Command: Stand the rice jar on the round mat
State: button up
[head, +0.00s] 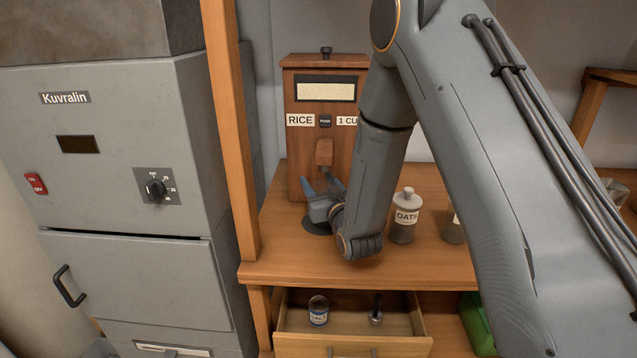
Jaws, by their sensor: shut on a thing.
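The round mat (314,226) is a dark disc on the wooden counter, in front of the rice dispenser. My gripper (321,185) is just above the mat with its blue fingers pointing toward the dispenser's front. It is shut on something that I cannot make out. I see no jar with a rice label. A jar (453,232) at the right is partly hidden by my arm, and its label cannot be read.
A wooden dispenser (305,155) labelled RICE stands behind my gripper. An oats jar (403,218) stands to the right. Below, an open drawer (345,345) holds a salt jar (318,311). A wooden post (232,130) and grey Kuvralin machine (130,190) stand left.

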jog(key=shift+f, duration=0.2)
jog(key=o, duration=1.6)
jog(key=shift+o, duration=0.2)
jog(key=shift+r, duration=0.2)
jog(key=b+v, duration=0.3)
jog(key=v, duration=0.9)
